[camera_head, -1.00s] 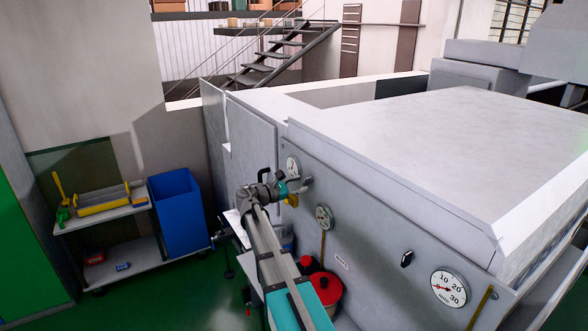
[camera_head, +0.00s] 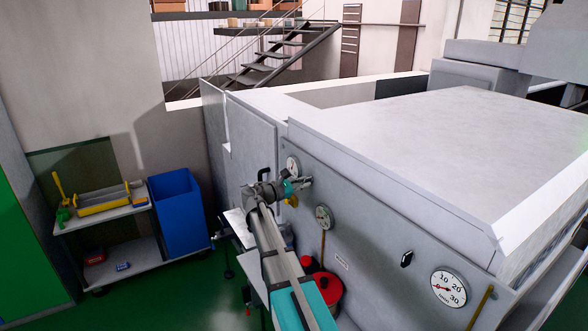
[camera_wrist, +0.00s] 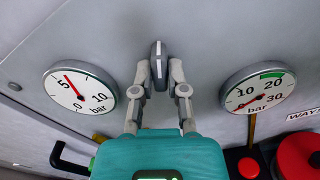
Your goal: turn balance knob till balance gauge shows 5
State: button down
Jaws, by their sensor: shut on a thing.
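My gripper (camera_wrist: 159,72) is shut on a dark grey knob (camera_wrist: 157,49) with a white line, on the machine's grey panel. The line looks nearly upright in the wrist view. Left of it is a white gauge (camera_wrist: 91,94) marked 0, 5, 10 bar; its red needle points up-left, close to the 5. Right of the knob is a gauge (camera_wrist: 268,88) marked to 30 bar with a green arc; its needle is near 0. No readable label tells which is the balance gauge. In the head view, my gripper (camera_head: 304,184) hides the knob, below the upper gauge (camera_head: 293,165).
Another black knob (camera_head: 407,258) and a 0–30 gauge (camera_head: 448,288) sit further right on the panel.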

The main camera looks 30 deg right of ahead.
jog(key=shift+n, duration=0.4)
jog(key=n, duration=0.3)
jog(key=shift+n, duration=0.3)
jog(key=c, duration=0.5)
grip_release()
jog(key=shift+a, duration=0.1)
jog(key=shift+s+a, duration=0.15)
jog(key=shift+a, duration=3.25)
jog(key=shift+f, duration=0.1)
